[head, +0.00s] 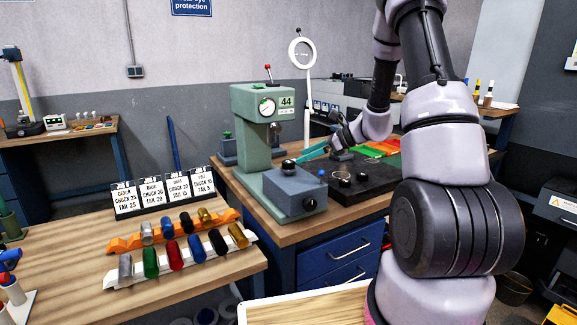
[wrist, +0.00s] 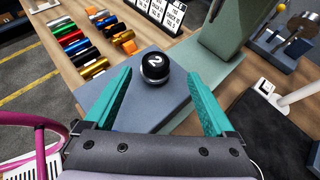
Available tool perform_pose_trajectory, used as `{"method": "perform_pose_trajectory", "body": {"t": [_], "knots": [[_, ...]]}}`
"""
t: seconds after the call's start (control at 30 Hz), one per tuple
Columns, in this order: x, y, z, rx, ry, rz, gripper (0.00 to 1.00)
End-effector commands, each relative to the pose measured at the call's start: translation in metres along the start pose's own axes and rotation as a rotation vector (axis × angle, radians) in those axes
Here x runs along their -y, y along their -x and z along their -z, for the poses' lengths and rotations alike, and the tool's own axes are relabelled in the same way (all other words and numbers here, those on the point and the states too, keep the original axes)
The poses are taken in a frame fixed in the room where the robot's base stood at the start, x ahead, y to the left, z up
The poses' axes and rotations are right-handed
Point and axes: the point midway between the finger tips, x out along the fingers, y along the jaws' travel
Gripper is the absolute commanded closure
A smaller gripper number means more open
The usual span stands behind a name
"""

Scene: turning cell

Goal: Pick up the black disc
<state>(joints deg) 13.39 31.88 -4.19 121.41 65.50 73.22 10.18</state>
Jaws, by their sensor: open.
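In the head view the disc (head: 288,165) shows small and dark on the block (head: 290,186), beside the green press. My gripper (wrist: 158,77) is open, with its teal fingers apart and the disc between their tips in the picture. I see no contact. In the head view my gripper (head: 312,154) is partly hidden; one teal finger shows just right of the disc.
The green press (head: 262,130) stands right behind the block. A black mat (head: 375,181) lies to the right. At the left, coloured cylinders rest in orange and white racks (head: 118,280) before a row of label cards (head: 163,194).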

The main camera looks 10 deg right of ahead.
Motion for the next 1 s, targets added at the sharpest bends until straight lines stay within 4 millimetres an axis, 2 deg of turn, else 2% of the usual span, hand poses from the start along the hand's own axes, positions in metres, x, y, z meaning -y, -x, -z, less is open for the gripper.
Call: {"method": "perform_pose_trajectory", "body": {"t": [0.33, 0.67, 0.8, 0.9, 1.0], "knots": [[-0.006, -0.045, 0.0, -0.001, 0.0, -0.002, 0.11], [-0.006, -0.052, -0.001, 0.0, 0.0, 0.001, 0.11], [-0.006, -0.052, -0.001, 0.0, 0.0, 0.001, 0.64], [-0.006, -0.051, -0.001, 0.0, 0.0, 0.001, 1.0], [-0.006, -0.051, -0.001, 0.0, 0.0, 0.001, 1.0]]}}
